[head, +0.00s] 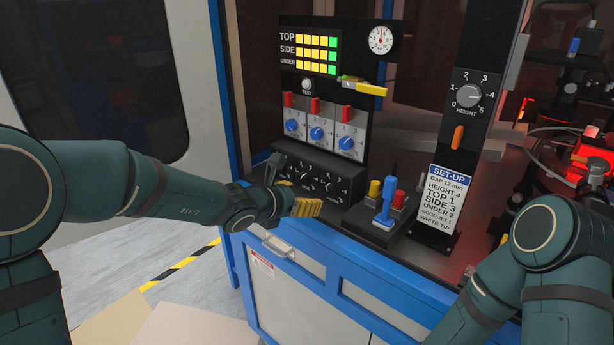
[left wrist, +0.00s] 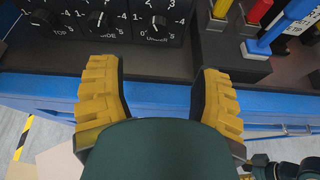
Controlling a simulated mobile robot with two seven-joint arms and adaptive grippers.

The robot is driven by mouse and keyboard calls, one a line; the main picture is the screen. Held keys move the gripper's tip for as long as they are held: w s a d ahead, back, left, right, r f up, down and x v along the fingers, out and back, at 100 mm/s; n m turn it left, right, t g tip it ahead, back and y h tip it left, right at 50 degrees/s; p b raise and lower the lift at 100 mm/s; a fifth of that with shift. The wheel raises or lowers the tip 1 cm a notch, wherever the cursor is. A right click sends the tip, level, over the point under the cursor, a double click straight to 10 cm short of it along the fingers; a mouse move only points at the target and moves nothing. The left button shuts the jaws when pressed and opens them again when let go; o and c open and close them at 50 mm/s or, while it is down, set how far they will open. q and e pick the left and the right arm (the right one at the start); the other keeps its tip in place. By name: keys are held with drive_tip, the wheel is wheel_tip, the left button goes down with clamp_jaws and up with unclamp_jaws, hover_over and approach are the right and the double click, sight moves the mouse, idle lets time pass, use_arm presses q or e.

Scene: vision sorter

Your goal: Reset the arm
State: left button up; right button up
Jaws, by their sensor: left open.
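My left arm comes in from the left in the head view. Its gripper (head: 308,207) has yellow fingers and is in front of the black knob box (head: 318,178), near the bench's blue front edge. In the left wrist view the left gripper (left wrist: 160,95) is open, its yellow fingers wide apart with nothing between them. The knob box (left wrist: 100,25), with its TOP, SIDE and UNDER dials, is beyond the fingertips. My right arm is at the lower right of the head view; its gripper is out of the picture.
A joystick box with a blue lever (head: 387,200) stands right of the gripper. Blue-knob modules (head: 317,133) and a yellow-light panel (head: 318,54) rise behind. Open floor (head: 190,285) is at left.

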use_arm(q)
drive_tip(key=s+a+f+m+g+y, duration=0.2)
drive_tip(key=s+f+m+g, duration=0.35)
drive_tip(key=f, duration=0.65)
drive_tip(key=s+a+f+m+g+y, duration=0.2)
drive_tip(key=s+f+m, duration=0.5)
drive_tip(key=f, duration=0.4)
drive_tip(key=s+f+m+g, duration=0.1)
drive_tip(key=s+f+m, duration=1)
drive_tip(key=s+m, duration=0.3)
drive_tip(key=shift+s+f+g, duration=0.3)
drive_tip(key=shift+s+g, duration=0.05)
drive_tip(key=shift+s, duration=0.15)
drive_tip(key=c, duration=0.3)
use_arm(e)
drive_tip(key=c, duration=0.3)
use_arm(q)
drive_tip(key=shift+c, duration=0.2)
use_arm(e)
drive_tip(key=shift+c, duration=0.2)
use_arm(q)
drive_tip(key=shift+a, duration=0.1)
use_arm(e)
drive_tip(key=shift+a, duration=0.15)
